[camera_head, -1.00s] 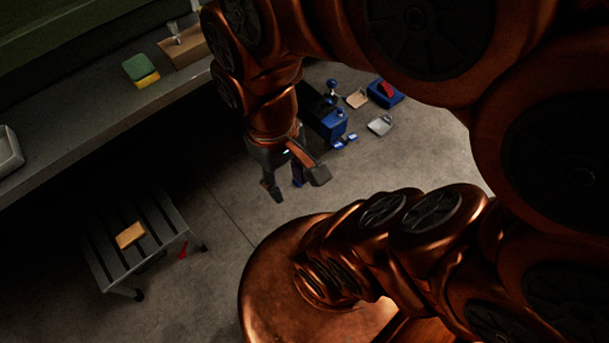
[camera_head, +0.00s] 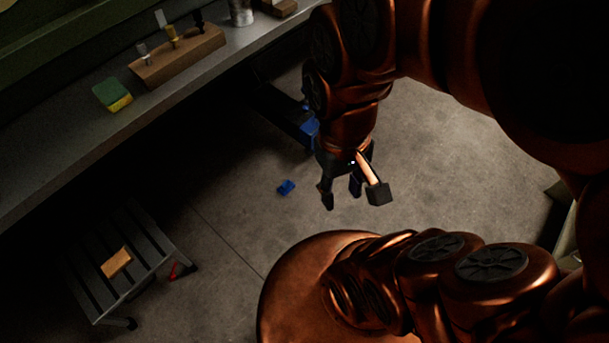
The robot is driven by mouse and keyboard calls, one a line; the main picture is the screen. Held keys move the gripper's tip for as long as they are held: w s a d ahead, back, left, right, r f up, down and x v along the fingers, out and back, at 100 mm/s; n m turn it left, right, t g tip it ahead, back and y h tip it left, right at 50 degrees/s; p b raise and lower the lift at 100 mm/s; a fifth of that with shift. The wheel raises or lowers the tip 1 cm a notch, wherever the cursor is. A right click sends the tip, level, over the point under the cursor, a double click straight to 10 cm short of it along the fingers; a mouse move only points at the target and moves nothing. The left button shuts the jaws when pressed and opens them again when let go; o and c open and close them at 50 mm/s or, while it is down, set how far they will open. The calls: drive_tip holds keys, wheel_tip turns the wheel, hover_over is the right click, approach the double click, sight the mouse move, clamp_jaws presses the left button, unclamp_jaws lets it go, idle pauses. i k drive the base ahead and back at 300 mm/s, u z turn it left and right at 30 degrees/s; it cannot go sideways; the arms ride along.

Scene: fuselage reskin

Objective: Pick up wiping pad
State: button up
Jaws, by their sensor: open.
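A flat tan pad (camera_head: 117,262) lies on the slatted top of a low dark step stool (camera_head: 140,240) at the lower left. A green and yellow sponge (camera_head: 112,95) sits on the grey bench at the upper left. I cannot tell for sure which of the two is the wiping pad. My gripper (camera_head: 353,196) points down over the floor, open and empty, well to the right of both and apart from them. Nothing hides the tan pad or the sponge.
The long grey bench (camera_head: 60,163) runs along the upper left. On it is a wooden block (camera_head: 180,59) holding several brushes or tools. A small blue object (camera_head: 287,187) and a red one (camera_head: 174,271) lie low near the floor. Floor between stool and gripper is mostly clear.

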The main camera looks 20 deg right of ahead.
sight(284, 188)
drive_tip(key=z, duration=0.05)
drive_tip(key=i, duration=0.4)
drive_tip(key=u, duration=3.25)
drive_tip(key=k, duration=1.4)
drive_tip(key=z, duration=1.2)
drive_tip(key=i, duration=0.5)
